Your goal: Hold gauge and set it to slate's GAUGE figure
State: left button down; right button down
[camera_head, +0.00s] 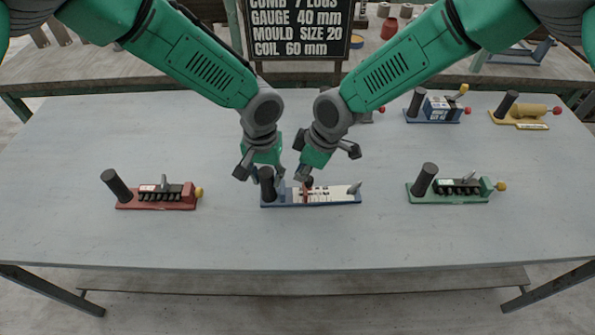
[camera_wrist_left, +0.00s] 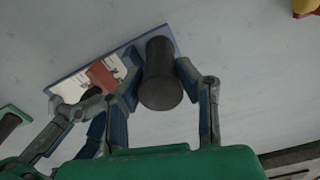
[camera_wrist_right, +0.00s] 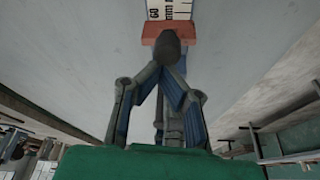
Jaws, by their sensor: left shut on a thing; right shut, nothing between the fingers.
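The gauge is a blue base (camera_head: 325,203) with a black upright post (camera_head: 267,184) at its left end, a white scale (camera_head: 335,194) and a red slider (camera_head: 307,190) near the post end. My left gripper (camera_head: 262,178) is shut on the post, which shows between its fingers in the left wrist view (camera_wrist_left: 162,75). My right gripper (camera_head: 302,180) is shut and empty at the slider. In the right wrist view its fingertips (camera_wrist_right: 168,72) are close to the slider's dark knob (camera_wrist_right: 168,48); contact is unclear. The slate (camera_head: 298,28) reads GAUGE 40 mm.
A red comb-like device (camera_head: 155,198) stands at the left and a green one (camera_head: 450,191) at the right. A blue device (camera_head: 435,108) and a yellow one (camera_head: 525,116) stand at the back right. The table's front strip is clear.

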aim_at(310, 178)
jog(key=v, duration=0.8)
jog(key=shift+a+r, duration=0.35)
jog(key=c, duration=1.8)
grip_release()
jog(key=shift+d+r, duration=0.1)
jog(key=shift+r, duration=0.2)
jog(key=shift+c, duration=0.2)
jog(key=o, duration=0.5)
jog(key=shift+r+n, duration=0.15)
jog(key=shift+n, duration=0.15)
jog(key=f+n+h, duration=0.1)
jog(key=f+n, duration=0.2)
jog(key=f+n+h, duration=0.1)
jog(key=f+n, duration=0.2)
jog(key=n, duration=0.1)
jog(key=f+n+h, duration=0.1)
jog(key=f+n, duration=0.2)
jog(key=n, duration=0.1)
jog(key=shift+w+a+f+g+h, duration=0.1)
jog(key=shift+a+f+g+h, duration=0.05)
jog(key=shift+a+g+h, duration=0.25)
jog(key=shift+a+f, duration=0.15)
jog(key=shift+f, duration=0.35)
